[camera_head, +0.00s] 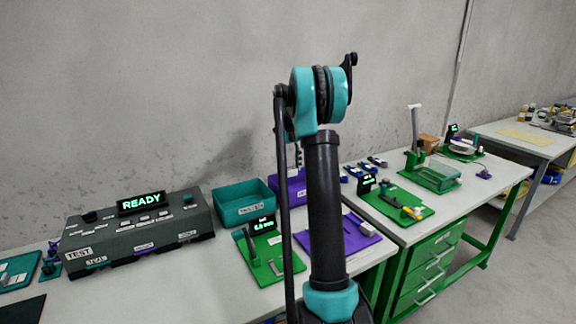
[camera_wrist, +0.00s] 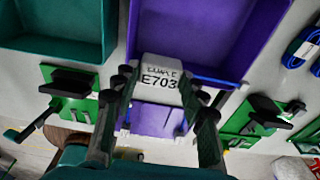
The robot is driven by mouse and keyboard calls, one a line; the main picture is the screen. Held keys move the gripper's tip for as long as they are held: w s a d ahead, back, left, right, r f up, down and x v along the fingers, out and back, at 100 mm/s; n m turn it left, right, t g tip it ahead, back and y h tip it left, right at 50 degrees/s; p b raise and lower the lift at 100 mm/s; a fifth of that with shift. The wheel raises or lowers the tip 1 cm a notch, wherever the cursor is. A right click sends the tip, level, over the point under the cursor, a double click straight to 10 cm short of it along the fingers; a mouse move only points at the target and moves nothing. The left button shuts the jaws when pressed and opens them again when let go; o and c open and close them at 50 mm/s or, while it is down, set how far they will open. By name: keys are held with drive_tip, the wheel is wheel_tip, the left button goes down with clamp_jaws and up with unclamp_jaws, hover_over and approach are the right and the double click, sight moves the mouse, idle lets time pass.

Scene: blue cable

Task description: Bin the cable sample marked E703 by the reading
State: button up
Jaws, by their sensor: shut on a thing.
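The cable sample marked E703 (camera_wrist: 161,82) shows in the wrist view as a pale block with black lettering. A short piece of blue cable shows at its right. My gripper (camera_wrist: 160,97) is closed on the sample, one dark finger on each side. The sample is in front of the near edge of the purple bin (camera_wrist: 205,38); its height above the table is hard to tell. The teal bin (camera_wrist: 107,35) stands to the left. In the head view my arm hides the gripper and sample, and partly covers the purple bin (camera_head: 289,189).
A grey tester (camera_head: 140,232) at left has a lit display (camera_head: 141,203) reading READY. A green fixture (camera_head: 270,262) has a small lit readout, too small to read surely. A purple plate (camera_head: 345,236) lies beside it. More green fixtures (camera_head: 395,205) stand on the right bench.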

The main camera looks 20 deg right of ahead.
drive_tip(key=shift+f, duration=4.8)
drive_tip(key=shift+f, duration=1.5)
drive_tip(key=o, duration=1.4)
drive_tip(key=shift+r, duration=6.05)
